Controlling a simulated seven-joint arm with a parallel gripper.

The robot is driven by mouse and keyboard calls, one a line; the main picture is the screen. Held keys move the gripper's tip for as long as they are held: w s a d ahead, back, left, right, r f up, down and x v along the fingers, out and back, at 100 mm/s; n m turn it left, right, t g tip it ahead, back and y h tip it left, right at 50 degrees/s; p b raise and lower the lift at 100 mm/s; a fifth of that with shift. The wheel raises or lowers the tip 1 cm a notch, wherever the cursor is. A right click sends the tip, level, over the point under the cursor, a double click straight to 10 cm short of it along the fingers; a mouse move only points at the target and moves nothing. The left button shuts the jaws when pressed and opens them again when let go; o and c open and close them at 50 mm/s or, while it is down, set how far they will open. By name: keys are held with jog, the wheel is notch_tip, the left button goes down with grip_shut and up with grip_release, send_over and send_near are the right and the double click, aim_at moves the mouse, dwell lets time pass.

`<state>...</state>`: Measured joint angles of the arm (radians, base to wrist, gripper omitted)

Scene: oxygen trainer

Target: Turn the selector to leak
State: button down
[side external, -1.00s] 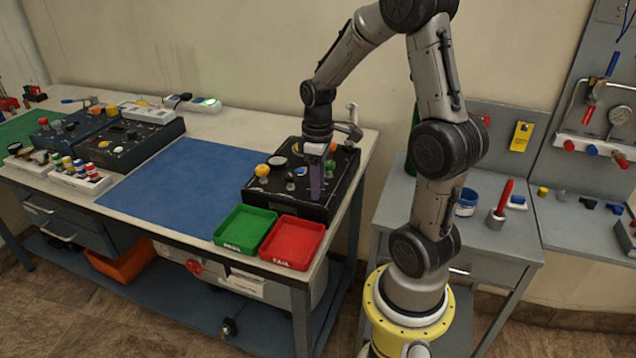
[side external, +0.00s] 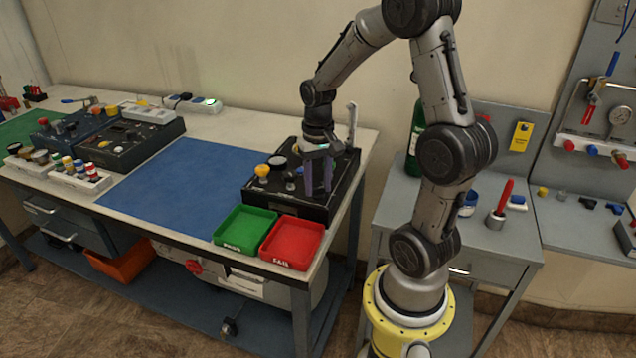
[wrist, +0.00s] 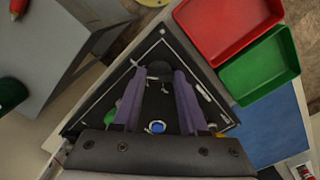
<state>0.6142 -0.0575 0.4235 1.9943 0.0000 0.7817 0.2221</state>
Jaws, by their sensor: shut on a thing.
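The black trainer panel (side external: 262,197) lies at the right end of the bench, behind the two trays. My gripper (side external: 318,190) points down over its front right part, with its two purple fingers apart. In the wrist view, the fingertips (wrist: 160,72) are on either side of a dark round knob (wrist: 159,69), which appears to be the selector, and are shut on it. The selector is hidden by the fingers in the side view, and its pointer and labels cannot be read.
A yellow knob (side external: 262,171) and a gauge (side external: 277,160) stand on the panel's left part. A green tray (side external: 245,230) and a red tray (side external: 292,242) sit in front. The blue mat (side external: 180,185) is clear.

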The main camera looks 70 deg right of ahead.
aim_at(318, 188)
jog(key=shift+m, duration=1.1)
jog(key=shift+r, duration=0.1)
jog(key=shift+c, duration=2.2)
grip_release()
notch_tip(318, 188, up, 14)
